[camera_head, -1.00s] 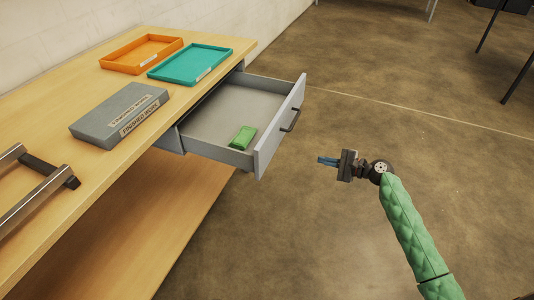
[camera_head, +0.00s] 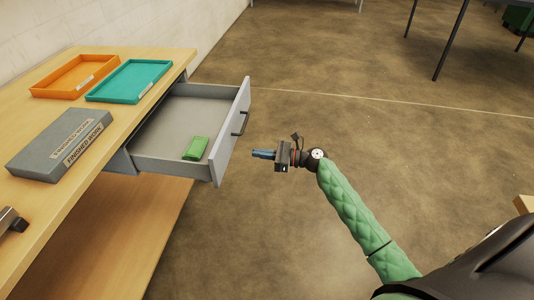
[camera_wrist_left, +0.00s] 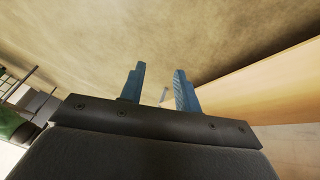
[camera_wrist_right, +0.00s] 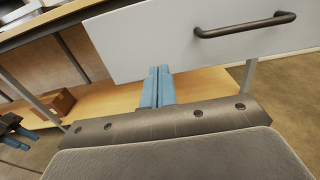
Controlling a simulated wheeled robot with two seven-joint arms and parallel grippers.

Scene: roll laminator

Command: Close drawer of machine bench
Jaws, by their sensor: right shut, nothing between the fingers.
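The grey drawer (camera_head: 183,127) of the wooden machine bench (camera_head: 52,242) is pulled out, its inside in plain view. Its front panel (camera_head: 232,133) has a dark bar handle (camera_head: 240,123); the panel also shows in the right wrist view (camera_wrist_right: 160,40). A green block (camera_head: 195,148) lies in the drawer near the front. My right gripper (camera_head: 255,153) is shut and empty, to the right of the drawer front and apart from it in the head view. My left gripper (camera_wrist_left: 159,90) is open with nothing between its blue fingers; the head view does not show it.
On the bench top are an orange tray (camera_head: 75,77), a teal tray (camera_head: 130,82) and a grey "finished work" box (camera_head: 60,143). A brown box (camera_wrist_right: 55,103) sits on the lower shelf. Open floor (camera_head: 340,120) lies right of the drawer. Dark table legs (camera_head: 453,40) stand far off.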

